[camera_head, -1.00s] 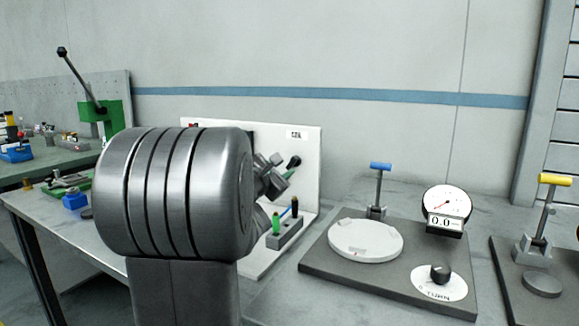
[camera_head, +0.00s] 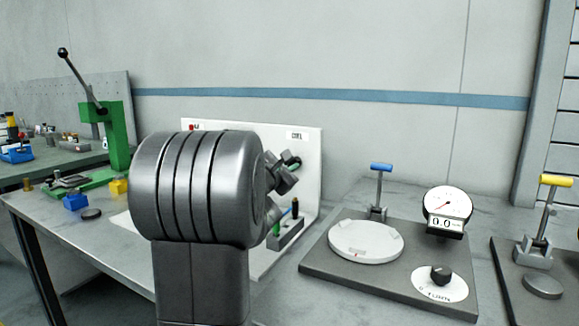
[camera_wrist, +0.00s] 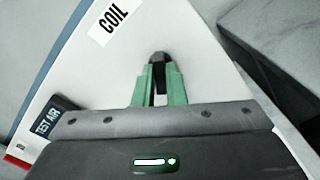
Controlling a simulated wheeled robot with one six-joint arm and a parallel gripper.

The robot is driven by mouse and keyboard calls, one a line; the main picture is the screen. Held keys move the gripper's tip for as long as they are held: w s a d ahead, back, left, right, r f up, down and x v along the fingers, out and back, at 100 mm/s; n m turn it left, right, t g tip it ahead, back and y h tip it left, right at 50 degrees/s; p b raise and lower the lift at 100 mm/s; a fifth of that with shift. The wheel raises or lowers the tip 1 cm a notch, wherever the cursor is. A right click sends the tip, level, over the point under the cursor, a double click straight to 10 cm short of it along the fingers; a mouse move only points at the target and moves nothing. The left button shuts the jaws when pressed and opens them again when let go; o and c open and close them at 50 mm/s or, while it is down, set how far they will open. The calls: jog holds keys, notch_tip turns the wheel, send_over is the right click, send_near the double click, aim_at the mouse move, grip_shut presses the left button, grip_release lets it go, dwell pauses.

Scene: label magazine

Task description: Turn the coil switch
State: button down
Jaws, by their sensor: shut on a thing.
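The coil switch (camera_wrist: 158,59) is a small dark knob on the white panel, below the COIL label (camera_wrist: 113,17) in the wrist view. My gripper (camera_wrist: 159,82) has green fingers, and they are shut on the switch. The fingers cover most of it, so its exact angle cannot be told. The panel (camera_head: 309,172) stands upright on the bench in the head view, with the COIL label (camera_head: 296,135) near its top right. There, my arm hides much of the panel, and the gripper is mostly hidden behind my wrist.
A TEST AIR label (camera_wrist: 46,119) shows on the panel. A block with green and black pegs (camera_head: 287,235) stands at the panel's foot. To the right is a dark fixture plate (camera_head: 321,264) with a white disc and dial gauge. A green press (camera_head: 117,145) stands at left.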

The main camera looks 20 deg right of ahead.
jog(key=shift+f+b, duration=0.15)
jog(key=shift+b, duration=0.3)
jog(key=m+b, duration=0.8)
jog(key=b, duration=0.5)
jog(key=shift+f+m, duration=0.1)
jog(key=shift+m, duration=0.3)
jog(key=shift+b, duration=0.3)
jog(key=c, duration=1.5)
grip_release()
jog(key=shift+s, duration=0.15)
